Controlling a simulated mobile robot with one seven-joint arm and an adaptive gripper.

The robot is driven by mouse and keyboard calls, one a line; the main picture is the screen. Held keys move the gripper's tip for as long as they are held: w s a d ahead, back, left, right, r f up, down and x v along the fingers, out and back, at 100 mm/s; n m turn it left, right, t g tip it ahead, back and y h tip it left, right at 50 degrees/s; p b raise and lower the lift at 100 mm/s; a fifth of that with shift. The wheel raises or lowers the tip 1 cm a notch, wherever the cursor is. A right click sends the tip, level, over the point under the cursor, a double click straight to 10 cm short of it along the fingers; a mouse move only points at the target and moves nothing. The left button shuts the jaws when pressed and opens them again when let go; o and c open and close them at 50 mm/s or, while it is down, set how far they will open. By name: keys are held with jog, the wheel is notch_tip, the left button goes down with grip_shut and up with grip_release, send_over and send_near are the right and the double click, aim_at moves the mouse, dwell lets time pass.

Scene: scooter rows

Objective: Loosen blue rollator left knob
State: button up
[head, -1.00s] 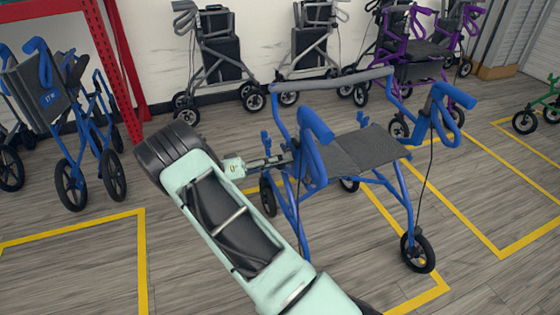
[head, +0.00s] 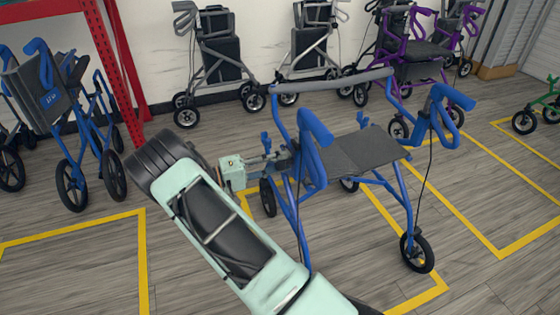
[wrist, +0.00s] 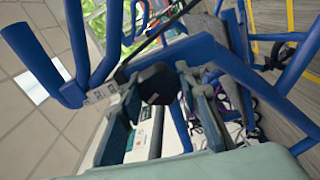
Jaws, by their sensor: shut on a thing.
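The blue rollator (head: 385,185) stands open in the middle of the head view, with a dark grey seat and a grey back bar. My gripper (head: 284,160) reaches its left side from the left, beside the near blue handle (head: 314,140). In the wrist view, a dark, faceted knob (wrist: 157,84) on the blue frame (wrist: 235,68) sits between the two fingertips of my gripper (wrist: 160,92). The fingers are shut on this knob. In the head view the knob is hidden or too small to tell apart.
A folded blue rollator (head: 75,120) stands at the left by a red rack (head: 118,70). Grey rollators (head: 218,60) and a purple one (head: 415,70) line the wall. Yellow lines mark the floor. Bare floor (head: 70,265) lies at the front left.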

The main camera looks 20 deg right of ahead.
jog(key=n+p, duration=0.1)
jog(key=n, duration=0.6)
jog(key=shift+p, duration=0.4)
jog(key=n+p, duration=0.1)
jog(key=n, duration=0.5)
jog(key=shift+n+p, duration=0.3)
jog(key=shift+n, duration=0.1)
jog(key=n+p, duration=0.1)
jog(key=n, duration=0.6)
jog(key=shift+s, duration=0.1)
jog(key=n+p, duration=0.1)
jog(key=n, duration=0.5)
jog(key=shift+f+n, duration=0.1)
jog(key=shift+n, duration=0.2)
jog(key=o, duration=1.2)
jog(key=a, duration=1.2)
